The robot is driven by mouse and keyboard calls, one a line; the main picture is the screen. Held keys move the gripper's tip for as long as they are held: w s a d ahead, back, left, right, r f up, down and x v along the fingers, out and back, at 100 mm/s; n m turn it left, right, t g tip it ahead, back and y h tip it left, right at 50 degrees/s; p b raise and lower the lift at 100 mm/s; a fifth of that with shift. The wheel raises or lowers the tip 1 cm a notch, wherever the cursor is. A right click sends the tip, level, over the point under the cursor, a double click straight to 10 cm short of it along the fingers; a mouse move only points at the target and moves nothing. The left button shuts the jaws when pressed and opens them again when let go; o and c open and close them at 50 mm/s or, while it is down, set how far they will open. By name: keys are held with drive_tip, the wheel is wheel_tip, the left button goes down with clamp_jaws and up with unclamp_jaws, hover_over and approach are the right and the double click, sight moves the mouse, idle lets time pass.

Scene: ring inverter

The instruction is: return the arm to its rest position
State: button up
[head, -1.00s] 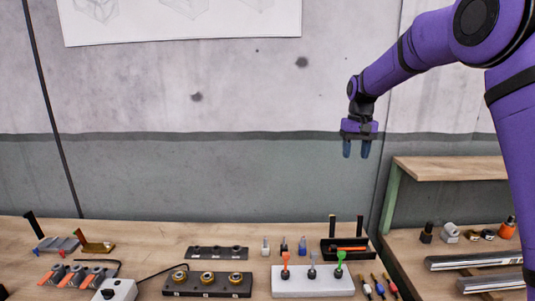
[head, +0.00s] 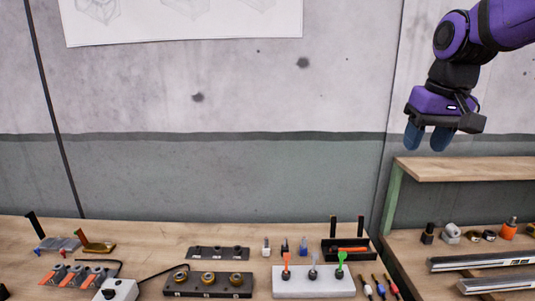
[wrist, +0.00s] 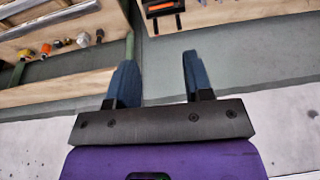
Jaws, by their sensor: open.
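My gripper (head: 427,136) hangs at the upper right of the head view, fingers pointing down, well above the bench and in front of the wall. Its two blue fingers are apart with nothing between them. My purple arm comes in from the top right corner of the head view.
Below on the workbench (head: 150,238) stand a black block with brass rings (head: 208,285), a white block with coloured pegs (head: 313,282) and a black tray (head: 348,250). A wooden shelf (head: 460,168) stands at the right, below my gripper. The air around my gripper is clear.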

drive_tip(key=s+f+t, duration=0.1)
drive_tip(key=s+f, duration=0.1)
drive_tip(key=s, duration=0.7)
drive_tip(key=s+d+f+t, duration=0.1)
drive_tip(key=s+f, duration=0.1)
drive_tip(key=s, duration=0.7)
drive_tip(key=shift+f, duration=0.4)
